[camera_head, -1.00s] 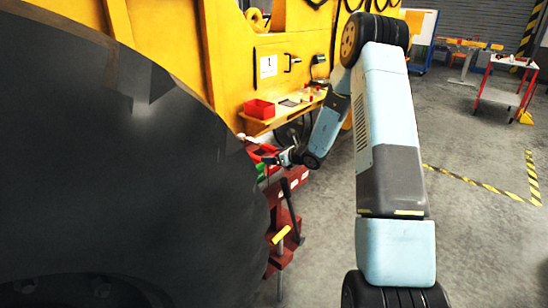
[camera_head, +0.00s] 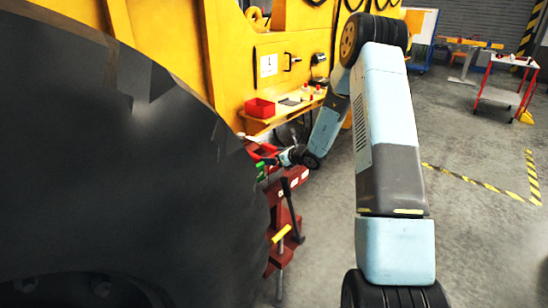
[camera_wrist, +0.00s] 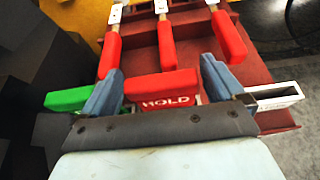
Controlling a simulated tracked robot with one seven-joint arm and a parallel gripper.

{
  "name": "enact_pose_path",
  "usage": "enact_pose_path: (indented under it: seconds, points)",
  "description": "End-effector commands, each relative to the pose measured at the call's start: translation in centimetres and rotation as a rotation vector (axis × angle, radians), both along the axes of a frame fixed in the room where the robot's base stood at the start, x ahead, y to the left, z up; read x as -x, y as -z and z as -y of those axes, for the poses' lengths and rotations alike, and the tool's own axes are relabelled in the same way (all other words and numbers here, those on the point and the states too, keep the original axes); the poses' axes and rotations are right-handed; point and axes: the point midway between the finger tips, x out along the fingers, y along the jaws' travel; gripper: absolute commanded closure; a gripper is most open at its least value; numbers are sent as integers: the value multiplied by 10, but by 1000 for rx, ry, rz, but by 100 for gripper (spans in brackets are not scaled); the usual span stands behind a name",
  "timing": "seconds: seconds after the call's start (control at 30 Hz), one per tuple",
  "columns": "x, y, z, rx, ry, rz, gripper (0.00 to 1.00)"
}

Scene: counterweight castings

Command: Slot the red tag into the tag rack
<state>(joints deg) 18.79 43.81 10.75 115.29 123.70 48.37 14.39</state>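The red tag (camera_wrist: 160,88), lettered HOLD, lies crosswise between the two blue-grey fingers of my gripper (camera_wrist: 160,80) in the wrist view. The fingers stand at its two ends with little or no gap, and I cannot tell whether they press on it. In the head view my gripper (camera_head: 280,156) is small, low beside the yellow machine. A green block (camera_wrist: 70,98) is left of the fingers and a white hollow piece (camera_wrist: 275,95) is right of them. I cannot make out for sure which part is the tag rack.
Red-handled pieces (camera_wrist: 166,42) with white ends lie on a dark red surface (camera_wrist: 185,60) beyond the fingers. A red bin (camera_head: 259,108) sits on the machine's shelf. The big black tyre (camera_head: 120,170) fills the left. Open floor (camera_head: 480,150) lies to the right.

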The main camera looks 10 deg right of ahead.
Motion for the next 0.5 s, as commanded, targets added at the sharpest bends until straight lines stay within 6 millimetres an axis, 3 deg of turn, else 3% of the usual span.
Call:
enact_pose_path:
  seconds: [0.33,0.5]
  points:
    - [2,-1,2,0,1,0,0]
    - [16,-9,13,1,2,0,0]
